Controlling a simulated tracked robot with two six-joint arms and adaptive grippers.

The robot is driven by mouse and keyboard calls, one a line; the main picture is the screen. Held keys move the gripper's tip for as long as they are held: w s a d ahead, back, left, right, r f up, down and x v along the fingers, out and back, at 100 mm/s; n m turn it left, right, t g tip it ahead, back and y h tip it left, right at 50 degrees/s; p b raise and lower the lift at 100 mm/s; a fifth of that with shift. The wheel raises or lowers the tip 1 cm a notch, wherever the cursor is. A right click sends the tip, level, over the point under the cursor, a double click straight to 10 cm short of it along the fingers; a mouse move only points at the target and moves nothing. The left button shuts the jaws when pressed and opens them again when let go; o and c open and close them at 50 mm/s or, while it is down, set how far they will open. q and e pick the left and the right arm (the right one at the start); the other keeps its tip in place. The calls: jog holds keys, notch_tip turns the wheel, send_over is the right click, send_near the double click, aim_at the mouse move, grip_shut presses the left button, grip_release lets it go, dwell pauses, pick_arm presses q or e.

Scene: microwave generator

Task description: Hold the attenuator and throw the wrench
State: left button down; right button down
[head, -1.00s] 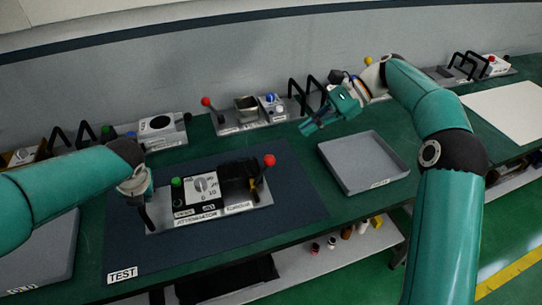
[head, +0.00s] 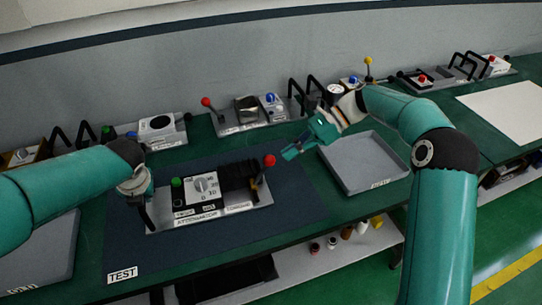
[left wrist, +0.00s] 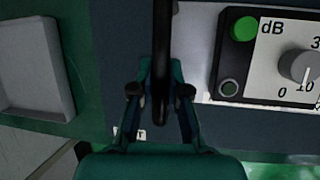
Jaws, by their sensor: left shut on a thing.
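The attenuator (head: 203,188) is a grey plate on the dark blue mat, with a white dB dial box, a green button and a black ribbed block. Its dial and green button show in the left wrist view (left wrist: 285,60). A red-ball lever (head: 269,161), which I take for the wrench, stands at its right end. My left gripper (left wrist: 160,112) is shut on the attenuator's black left handle (left wrist: 162,60); its fingers are mostly hidden in the head view. My right gripper (head: 290,151) is just right of and slightly above the red ball, apart from it; its finger opening is unclear.
A grey tray (head: 388,181) lies right of the mat (head: 297,205). Other units with levers and handles line the back, including one with a red-ball lever (head: 206,102). A TEST label (head: 122,274) marks the mat's front left corner. Another tray (head: 48,255) lies at left.

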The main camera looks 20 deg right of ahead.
jog(key=shift+f+x, duration=0.2)
jog(key=shift+x, duration=0.85)
dwell(0.8)
jog(key=shift+a, duration=0.7)
